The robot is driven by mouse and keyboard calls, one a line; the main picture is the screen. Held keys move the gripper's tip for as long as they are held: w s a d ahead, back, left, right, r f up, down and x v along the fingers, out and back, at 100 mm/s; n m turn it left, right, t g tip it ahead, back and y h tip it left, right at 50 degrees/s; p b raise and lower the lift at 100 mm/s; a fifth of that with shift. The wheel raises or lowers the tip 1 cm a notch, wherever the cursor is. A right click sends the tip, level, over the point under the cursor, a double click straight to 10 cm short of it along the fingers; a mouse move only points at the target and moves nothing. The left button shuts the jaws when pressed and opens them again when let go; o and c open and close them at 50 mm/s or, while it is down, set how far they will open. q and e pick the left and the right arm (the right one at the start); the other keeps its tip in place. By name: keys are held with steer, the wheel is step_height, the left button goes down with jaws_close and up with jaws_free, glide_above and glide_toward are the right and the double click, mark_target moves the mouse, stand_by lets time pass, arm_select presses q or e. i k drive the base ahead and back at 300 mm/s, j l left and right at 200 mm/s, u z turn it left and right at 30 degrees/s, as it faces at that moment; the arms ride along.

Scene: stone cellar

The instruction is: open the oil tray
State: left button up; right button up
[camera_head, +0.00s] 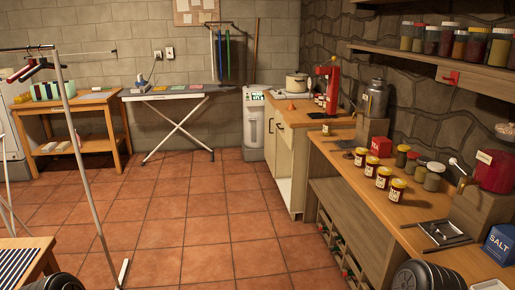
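No thing in the head view is plainly marked as the oil tray. A flat, dark-edged square tray (436,238) lies on the wooden counter (404,208) at the right, with thin bars or tools across it. I cannot tell whether it is the oil tray or whether it opens. Behind it a red machine (494,172) with a side handle stands on a wooden block (470,206). Only dark rounded parts of my own body show at the bottom edge. Neither gripper's fingers are in view.
A jar shelf (445,62) hangs above. A clothes rack (75,140) and a striped seat (22,268) are left. The tiled floor (200,225) is clear.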

mark_target(348, 142)
steer(key=i+z, duration=0.1)
steer(key=i, duration=0.55)
steer(key=i+j+z, duration=0.1)
steer(key=i, duration=0.55)
steer(key=i+j+z, duration=0.1)
steer(key=i, duration=0.55)
steer(key=i+j+z, duration=0.15)
steer(key=i+z, duration=0.15)
steer(key=z, duration=0.15)
steer(key=i+j+z, duration=0.25)
steer(key=z, duration=0.15)
steer(key=i+j+z, duration=0.3)
steer(key=z, duration=0.15)
steer(key=i+j+z, duration=0.2)
steer(key=j+z, duration=0.2)
steer(key=i+j+z, duration=0.1)
steer(key=j+z, duration=0.75)
steer(key=j, duration=0.4)
steer(key=i, duration=0.05)
